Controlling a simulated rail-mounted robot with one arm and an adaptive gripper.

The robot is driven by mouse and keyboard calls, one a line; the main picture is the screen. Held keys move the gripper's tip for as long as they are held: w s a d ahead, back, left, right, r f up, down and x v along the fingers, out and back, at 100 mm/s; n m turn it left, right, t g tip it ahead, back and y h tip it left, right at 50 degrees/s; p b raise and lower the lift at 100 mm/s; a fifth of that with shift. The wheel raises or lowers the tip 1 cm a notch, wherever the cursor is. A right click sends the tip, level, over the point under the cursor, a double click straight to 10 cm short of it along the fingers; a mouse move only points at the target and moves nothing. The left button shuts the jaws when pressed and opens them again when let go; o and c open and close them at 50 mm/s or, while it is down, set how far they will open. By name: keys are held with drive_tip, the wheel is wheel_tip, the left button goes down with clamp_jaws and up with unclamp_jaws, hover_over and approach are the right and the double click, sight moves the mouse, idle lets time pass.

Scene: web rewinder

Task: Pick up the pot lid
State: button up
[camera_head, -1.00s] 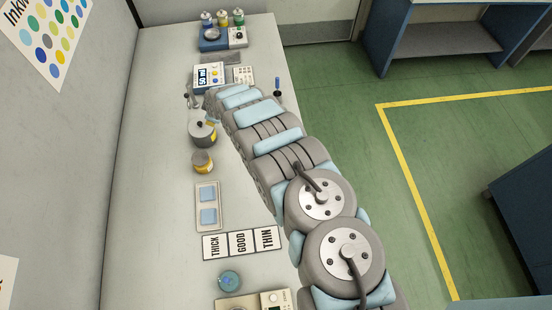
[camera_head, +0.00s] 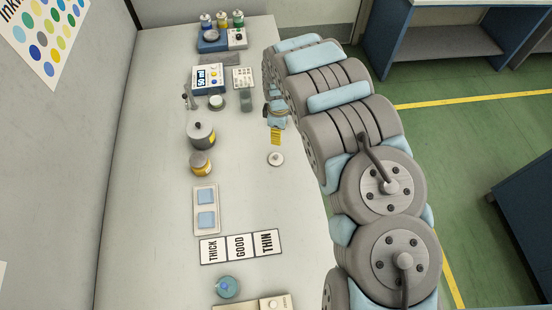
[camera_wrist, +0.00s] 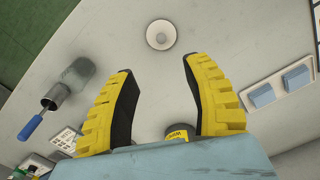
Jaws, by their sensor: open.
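A small pale round lid with a knob (camera_head: 276,159) lies on the table right of the jars. It also shows in the wrist view (camera_wrist: 161,34), ahead of and between the fingertips, touched by neither. My gripper (camera_head: 276,137) is beside it on the far side, in the air; its height is hard to judge. In the wrist view its yellow fingers (camera_wrist: 158,68) are open and empty. A grey pot (camera_head: 201,138) with a yellow label stands to the left, with a grey knobbed lid on top.
An amber jar (camera_head: 201,164), a tray with two blue pads (camera_head: 206,232) and a THICK/GOOD/THIN card (camera_head: 240,262) are on the left and near side. Table around the loose lid is clear.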

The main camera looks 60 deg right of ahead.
hover_over(276, 156)
drive_tip(key=shift+s+f, duration=0.2)
drive_tip(key=shift+f, duration=2.4)
drive_tip(key=shift+s+f, duration=0.2)
drive_tip(key=shift+f, duration=2.35)
drive_tip(key=shift+w+f, duration=0.2)
drive_tip(key=shift+f, duration=0.4)
drive_tip(key=shift+w+f, duration=0.15)
drive_tip(key=shift+f, duration=0.4)
drive_tip(key=shift+f+b, duration=0.4)
drive_tip(key=shift+f, duration=1.1)
clamp_jaws()
